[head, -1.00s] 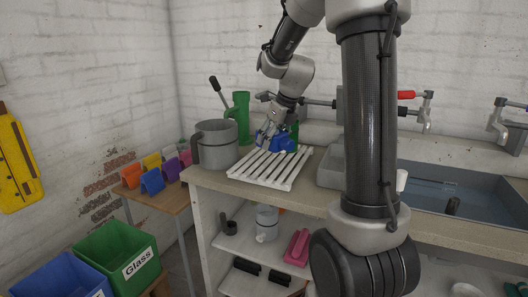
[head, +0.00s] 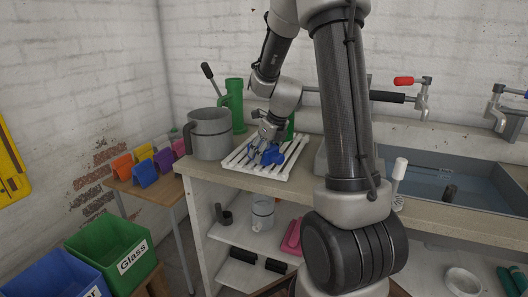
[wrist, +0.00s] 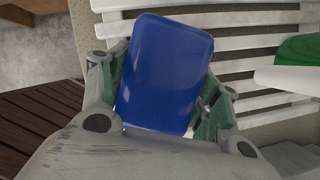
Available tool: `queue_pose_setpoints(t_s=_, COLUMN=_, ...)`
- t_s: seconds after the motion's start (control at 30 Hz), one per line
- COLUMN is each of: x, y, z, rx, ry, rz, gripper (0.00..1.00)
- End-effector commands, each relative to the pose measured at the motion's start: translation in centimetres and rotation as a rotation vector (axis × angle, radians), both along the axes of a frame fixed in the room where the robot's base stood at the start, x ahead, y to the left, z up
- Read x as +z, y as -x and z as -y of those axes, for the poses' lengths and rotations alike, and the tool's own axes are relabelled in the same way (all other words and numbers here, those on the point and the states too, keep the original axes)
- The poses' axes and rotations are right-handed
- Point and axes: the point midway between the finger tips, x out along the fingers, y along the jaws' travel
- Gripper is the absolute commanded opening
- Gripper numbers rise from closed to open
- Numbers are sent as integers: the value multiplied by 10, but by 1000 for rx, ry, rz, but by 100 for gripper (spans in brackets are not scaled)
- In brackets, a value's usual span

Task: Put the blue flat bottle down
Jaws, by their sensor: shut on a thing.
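The blue flat bottle (wrist: 166,70) is between the two fingers of my gripper (wrist: 165,95) in the wrist view, and the gripper is shut on it. In the head view the blue bottle (head: 272,156) shows just below my gripper (head: 263,150), over the white slatted rack (head: 240,168). The rack's slats also show behind the bottle in the wrist view (wrist: 258,105). I cannot tell whether the bottle touches the slats. Part of the bottle is hidden by the gripper.
A grey pitcher (head: 209,134) stands left of the rack, with a green cylinder (head: 234,104) behind it. A green thing (wrist: 300,52) is right of the bottle. A sink (head: 440,185) is to the right. Shelves lie below the counter (head: 310,184).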

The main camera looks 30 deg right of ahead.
Motion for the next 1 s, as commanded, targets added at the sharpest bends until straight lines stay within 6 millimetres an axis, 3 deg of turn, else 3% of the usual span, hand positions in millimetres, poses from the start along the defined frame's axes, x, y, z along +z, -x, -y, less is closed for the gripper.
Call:
queue_pose_setpoints(t_s=0.17, x=-1, y=0, z=0, rx=0, ry=0, rz=0, gripper=31)
queue_pose_setpoints(t_s=0.2, x=-2, y=0, z=0, rx=-1, ry=0, rz=0, gripper=66)
queue_pose_setpoints(t_s=0.3, x=-1, y=0, z=0, rx=0, ry=0, rz=0, gripper=84)
queue_pose_setpoints(t_s=0.73, x=6, y=1, z=1, rx=1, ry=1, rz=2, gripper=84)
queue_pose_setpoints(t_s=1.0, x=56, y=21, z=6, rx=0, ry=2, rz=6, gripper=84)
